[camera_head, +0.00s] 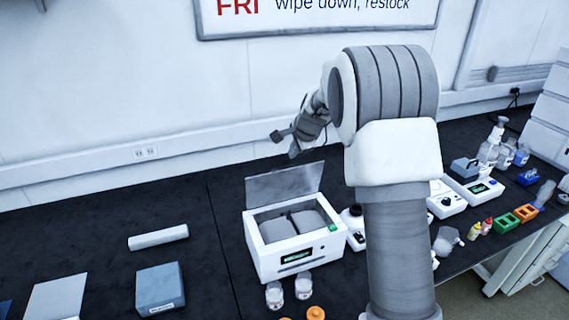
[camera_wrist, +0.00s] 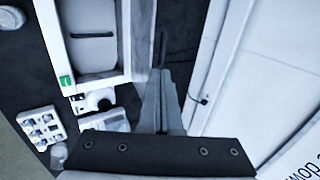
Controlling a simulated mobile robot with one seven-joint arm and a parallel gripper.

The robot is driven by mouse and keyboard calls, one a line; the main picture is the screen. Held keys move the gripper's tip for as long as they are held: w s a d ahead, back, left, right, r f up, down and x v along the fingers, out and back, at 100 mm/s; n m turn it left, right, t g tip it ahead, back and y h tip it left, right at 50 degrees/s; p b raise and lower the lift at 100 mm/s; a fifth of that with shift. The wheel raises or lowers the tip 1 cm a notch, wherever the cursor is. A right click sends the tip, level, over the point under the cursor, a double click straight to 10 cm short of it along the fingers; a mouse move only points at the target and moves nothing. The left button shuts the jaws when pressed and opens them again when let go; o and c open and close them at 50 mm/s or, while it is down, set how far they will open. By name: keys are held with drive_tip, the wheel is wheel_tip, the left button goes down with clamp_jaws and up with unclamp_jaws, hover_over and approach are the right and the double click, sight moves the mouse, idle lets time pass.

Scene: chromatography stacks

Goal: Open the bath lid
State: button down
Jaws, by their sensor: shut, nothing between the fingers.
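The bath (camera_head: 296,252) is a white box with a small dark display and a green mark on its front, standing on the black bench. Its grey lid (camera_head: 285,185) stands raised at the back edge, leaning slightly, and the grey interior shows. In the wrist view the bath (camera_wrist: 126,40) is at upper left, with the lid (camera_wrist: 145,35) seen nearly edge-on along its right side. My gripper (camera_head: 295,150) is above and behind the raised lid, apparently apart from it. In the wrist view its fingers (camera_wrist: 161,85) are together, with nothing held.
White instruments (camera_head: 470,190), bottles and coloured racks (camera_head: 515,215) stand at right. Two jars (camera_head: 274,295) stand before the bath. A blue-grey box (camera_head: 160,288) and a pale bar (camera_head: 158,237) lie at left. The wall is close behind my gripper.

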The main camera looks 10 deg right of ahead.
sight(283, 168)
drive_tip(key=p+x, duration=0.1)
drive_tip(key=x, duration=0.9)
drive_tip(key=shift+w+f+p, duration=0.15)
drive_tip(key=shift+w+p, duration=0.05)
drive_tip(key=shift+p, duration=0.1)
drive_tip(key=w, duration=0.2)
drive_tip(key=w+a, duration=0.1)
drive_tip(key=w, duration=0.2)
drive_tip(key=shift+w+f, duration=0.15)
drive_tip(key=shift+w, duration=0.1)
